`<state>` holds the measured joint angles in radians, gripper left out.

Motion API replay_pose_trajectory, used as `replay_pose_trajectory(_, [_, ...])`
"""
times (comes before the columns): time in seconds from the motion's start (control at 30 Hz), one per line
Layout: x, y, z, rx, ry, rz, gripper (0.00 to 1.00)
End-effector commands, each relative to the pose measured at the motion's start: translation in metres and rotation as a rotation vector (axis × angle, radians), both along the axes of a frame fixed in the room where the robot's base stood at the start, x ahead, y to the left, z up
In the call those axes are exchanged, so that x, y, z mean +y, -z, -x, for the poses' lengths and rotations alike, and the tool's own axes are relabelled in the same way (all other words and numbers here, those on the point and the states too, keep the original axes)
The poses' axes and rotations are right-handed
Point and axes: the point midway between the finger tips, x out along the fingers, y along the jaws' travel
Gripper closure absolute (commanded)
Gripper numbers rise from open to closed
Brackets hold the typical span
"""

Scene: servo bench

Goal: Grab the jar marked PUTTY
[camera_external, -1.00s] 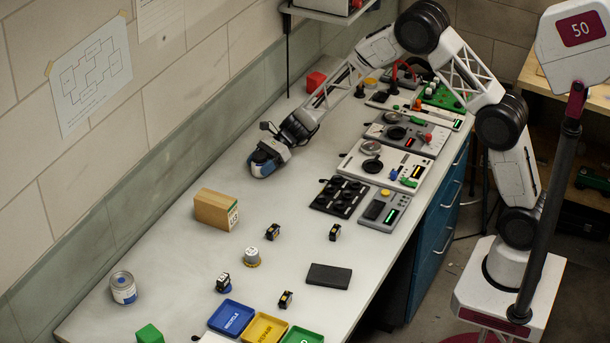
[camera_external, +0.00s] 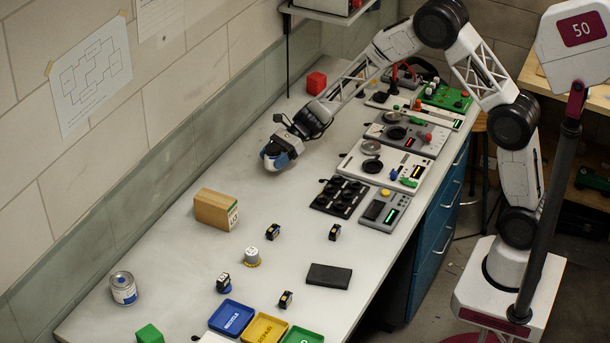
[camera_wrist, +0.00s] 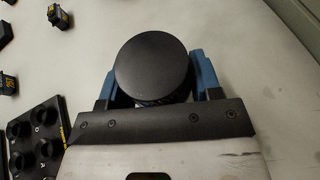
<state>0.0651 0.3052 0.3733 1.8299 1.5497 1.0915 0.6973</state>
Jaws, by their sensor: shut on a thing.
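My gripper (camera_external: 279,161) is at the far middle of the bench, near the wall side. In the wrist view my gripper (camera_wrist: 153,92) has its blue fingers on both sides of a round jar with a black lid (camera_wrist: 152,66), shut on it. The jar's label faces away and cannot be read. In the external view a small white and blue part shows at the fingers, and I cannot tell jar from finger there. Whether the jar touches the bench or is just above it is unclear.
A wooden box (camera_external: 212,209), a metal can (camera_external: 123,289) and several small dark blocks stand toward the front. Blue (camera_external: 232,317), yellow and green trays lie at the near edge. A black socket plate (camera_external: 339,197) and device panels line the right. The bench around my gripper is clear.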

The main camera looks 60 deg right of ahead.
Motion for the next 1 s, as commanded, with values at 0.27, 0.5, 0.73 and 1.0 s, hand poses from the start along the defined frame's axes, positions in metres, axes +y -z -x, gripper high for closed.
replay_pose_trajectory(0.27, [-0.006, -0.006, 0.047, -0.001, 0.000, -0.001, 0.69])
replay_pose_trajectory(0.5, [-0.010, -0.008, 0.082, -0.001, 0.000, -0.001, 0.69])
replay_pose_trajectory(0.73, [-0.013, -0.010, 0.103, -0.001, 0.000, -0.001, 0.69])
replay_pose_trajectory(1.0, [-0.014, -0.011, 0.113, -0.002, -0.001, 0.000, 0.69])
